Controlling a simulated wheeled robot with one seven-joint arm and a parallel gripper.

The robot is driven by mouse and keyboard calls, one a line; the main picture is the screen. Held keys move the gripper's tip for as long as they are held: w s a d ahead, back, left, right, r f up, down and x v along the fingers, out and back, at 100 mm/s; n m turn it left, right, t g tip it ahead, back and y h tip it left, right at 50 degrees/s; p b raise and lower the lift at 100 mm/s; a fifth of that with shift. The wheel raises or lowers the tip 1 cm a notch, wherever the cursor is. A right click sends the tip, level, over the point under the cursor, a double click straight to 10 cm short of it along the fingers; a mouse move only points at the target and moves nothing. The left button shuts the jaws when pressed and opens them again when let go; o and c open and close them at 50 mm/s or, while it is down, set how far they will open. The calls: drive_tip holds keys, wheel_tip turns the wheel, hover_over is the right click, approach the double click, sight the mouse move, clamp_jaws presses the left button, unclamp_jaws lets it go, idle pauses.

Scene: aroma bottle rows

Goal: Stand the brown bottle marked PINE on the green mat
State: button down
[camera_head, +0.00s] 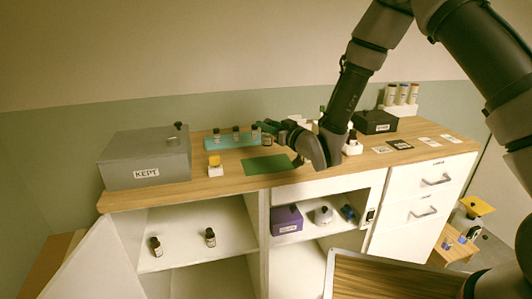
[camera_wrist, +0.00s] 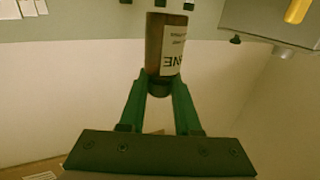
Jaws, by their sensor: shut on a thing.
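My gripper (camera_wrist: 159,90) is shut on the dark cap of a brown bottle (camera_wrist: 154,40). Its white label shows upside down in the wrist view, with only the letters "NE" readable. In the head view my gripper (camera_head: 269,124) is at the back of the counter, and the held bottle (camera_head: 267,140) hangs below it, close to the right end of the teal rack. The green mat (camera_head: 268,165) lies flat and bare on the counter, in front of the bottle. I cannot tell the exact gap between bottle and counter.
The teal rack (camera_head: 226,142) holds several dark bottles left of my gripper. Two bottles stand on the shelf below. A black box (camera_head: 374,122) is right of my arm.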

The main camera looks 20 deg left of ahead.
sight(268, 145)
drive_tip(key=shift+f, duration=3.55)
drive_tip(key=shift+f, duration=0.15)
drive_tip(key=c, duration=0.6)
unclamp_jaws()
